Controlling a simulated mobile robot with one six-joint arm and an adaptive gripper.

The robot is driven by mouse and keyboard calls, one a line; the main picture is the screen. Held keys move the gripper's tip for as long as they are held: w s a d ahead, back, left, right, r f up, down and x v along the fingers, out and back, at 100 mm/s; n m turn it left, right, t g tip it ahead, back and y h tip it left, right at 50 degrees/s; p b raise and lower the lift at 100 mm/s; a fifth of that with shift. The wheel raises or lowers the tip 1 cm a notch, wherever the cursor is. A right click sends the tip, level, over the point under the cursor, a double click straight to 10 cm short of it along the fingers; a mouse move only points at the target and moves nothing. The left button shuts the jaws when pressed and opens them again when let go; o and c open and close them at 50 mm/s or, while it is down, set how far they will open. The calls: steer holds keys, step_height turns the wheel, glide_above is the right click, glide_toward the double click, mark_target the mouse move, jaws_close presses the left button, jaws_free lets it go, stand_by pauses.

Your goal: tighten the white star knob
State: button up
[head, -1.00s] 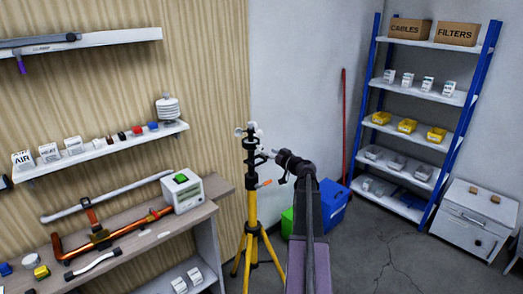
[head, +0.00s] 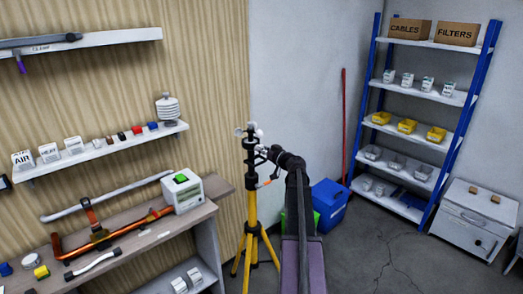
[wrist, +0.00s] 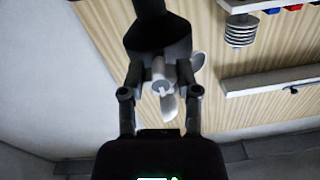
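The white star knob (wrist: 168,103) sits on the dark tripod head (wrist: 158,38) in the wrist view, with its pale lobes and round hub showing. My gripper (wrist: 161,72) has its two fingers spread, one on each side of the knob's hub; I cannot tell whether either finger touches it. In the head view the yellow tripod (head: 252,212) stands upright with a black upper column, and my gripper (head: 266,152) reaches its right side near the top. There the knob is small and mostly hidden by my gripper.
A wooden bench (head: 150,243) with orange pipework and a white box (head: 182,191) stands left of the tripod. Blue and green bins (head: 329,203) lie behind my arm. A blue-framed shelf (head: 424,120) and a white cabinet (head: 474,221) stand at the right.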

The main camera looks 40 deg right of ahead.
jaws_close()
steer(key=shift+m, duration=0.4)
steer(key=m, duration=1.1)
steer(key=shift+r, duration=0.1)
steer(key=m, duration=0.6)
steer(key=shift+m+h, duration=0.3)
steer(key=m, duration=0.6)
steer(key=shift+r, duration=0.1)
